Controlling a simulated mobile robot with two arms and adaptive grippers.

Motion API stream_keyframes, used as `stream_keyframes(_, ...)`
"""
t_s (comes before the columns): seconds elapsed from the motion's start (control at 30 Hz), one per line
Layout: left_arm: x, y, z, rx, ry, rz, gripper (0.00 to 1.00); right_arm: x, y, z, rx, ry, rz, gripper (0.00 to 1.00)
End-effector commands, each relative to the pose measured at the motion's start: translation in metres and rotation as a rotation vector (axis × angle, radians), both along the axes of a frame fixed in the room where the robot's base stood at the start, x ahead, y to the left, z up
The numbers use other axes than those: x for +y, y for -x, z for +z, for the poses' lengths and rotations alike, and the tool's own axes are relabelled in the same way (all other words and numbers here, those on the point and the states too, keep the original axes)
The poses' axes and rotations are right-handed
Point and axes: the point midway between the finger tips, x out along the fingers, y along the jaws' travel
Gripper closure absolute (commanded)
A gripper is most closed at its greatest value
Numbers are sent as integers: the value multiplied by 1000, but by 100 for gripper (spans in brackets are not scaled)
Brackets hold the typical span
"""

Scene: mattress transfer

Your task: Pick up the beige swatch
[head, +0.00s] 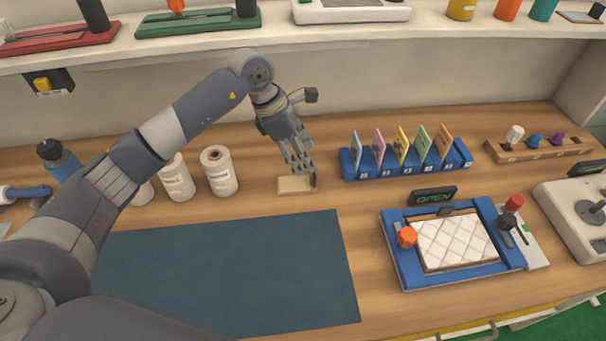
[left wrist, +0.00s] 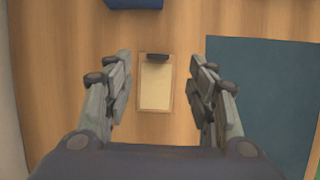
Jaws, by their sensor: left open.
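The beige swatch (head: 294,185) is a small pale rectangle lying flat on the wooden counter, with a dark block at its right end. In the left wrist view the swatch (left wrist: 155,88) has a thin darker border, and the dark block sits at its top edge. My left gripper (head: 302,168) points down just above it. In the left wrist view the open fingers (left wrist: 160,78) stand on either side of the swatch, with clear gaps and nothing between them but the view of it. My right gripper is not in view.
A blue rack (head: 405,170) of several coloured cards stands right of the swatch. White spools (head: 219,172) stand left of it. A dark teal mat (head: 230,270) lies in front. A blue frame (head: 400,265) holds a white quilted pad (head: 455,242) at right.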

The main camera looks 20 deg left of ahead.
Motion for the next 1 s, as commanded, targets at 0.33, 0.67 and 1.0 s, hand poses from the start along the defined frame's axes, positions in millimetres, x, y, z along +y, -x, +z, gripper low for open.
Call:
stream_keyframes(0.33,-11,-4,-30,2,2,1,48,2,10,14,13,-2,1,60)
stream_keyframes(0.67,-21,-10,-70,1,3,1,48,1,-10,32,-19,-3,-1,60)
stream_keyframes(1.0,-21,-11,-72,-1,2,1,71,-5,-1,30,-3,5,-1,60)
